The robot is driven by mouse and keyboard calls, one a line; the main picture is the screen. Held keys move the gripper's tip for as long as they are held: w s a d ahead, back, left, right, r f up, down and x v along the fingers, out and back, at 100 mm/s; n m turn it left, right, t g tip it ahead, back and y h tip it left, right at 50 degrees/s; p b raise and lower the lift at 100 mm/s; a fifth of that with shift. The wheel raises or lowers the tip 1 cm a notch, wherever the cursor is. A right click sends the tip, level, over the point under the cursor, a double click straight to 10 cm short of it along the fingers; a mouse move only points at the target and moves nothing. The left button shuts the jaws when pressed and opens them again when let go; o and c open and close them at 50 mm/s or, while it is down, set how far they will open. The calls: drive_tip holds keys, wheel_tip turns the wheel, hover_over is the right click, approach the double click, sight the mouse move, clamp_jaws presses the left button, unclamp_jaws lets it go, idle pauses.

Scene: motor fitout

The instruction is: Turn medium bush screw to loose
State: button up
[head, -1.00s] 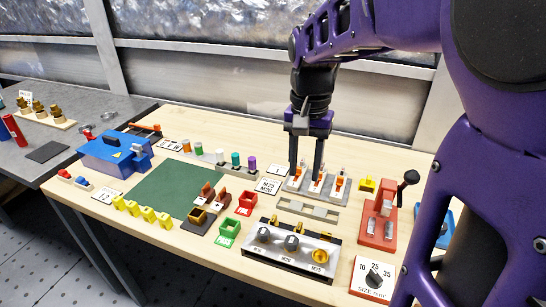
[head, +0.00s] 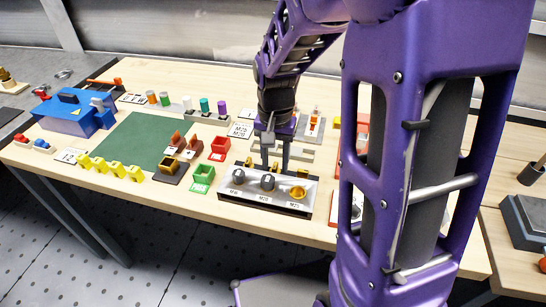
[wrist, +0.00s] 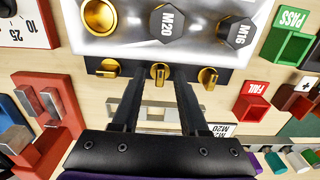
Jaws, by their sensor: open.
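In the wrist view, the dark M20 bush (wrist: 167,24) is in the middle. The medium bush screw (wrist: 160,74), a brass knob with a raised bar, is on the block's black side face below it. My gripper (head: 275,167) is open at the back side of the block. In the wrist view, its fingertips (wrist: 160,72) are on either side of the middle screw; contact cannot be told.
Brass screws flank the middle one on the left (wrist: 108,68) and right (wrist: 208,77). A red FAIL bin (head: 219,148) and a green PASS bin (head: 202,178) stand left of the block. A grey slotted bar (wrist: 150,112) lies behind it, beneath my gripper.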

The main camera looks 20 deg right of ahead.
clamp_jaws()
drive_tip(key=shift+n, duration=0.4)
drive_tip(key=n+p, duration=0.1)
drive_tip(key=n, duration=0.2)
drive_tip(key=shift+n, duration=0.4)
drive_tip(key=n+p, duration=0.2)
drive_tip(key=n, duration=0.2)
drive_tip(key=n+p, duration=0.1)
drive_tip(key=n, duration=0.4)
drive_tip(key=shift+r+p, duration=0.1)
drive_tip(key=shift+p, duration=0.25)
drive_tip(key=shift+n+p, duration=1)
drive_tip(key=shift+n, duration=1.2)
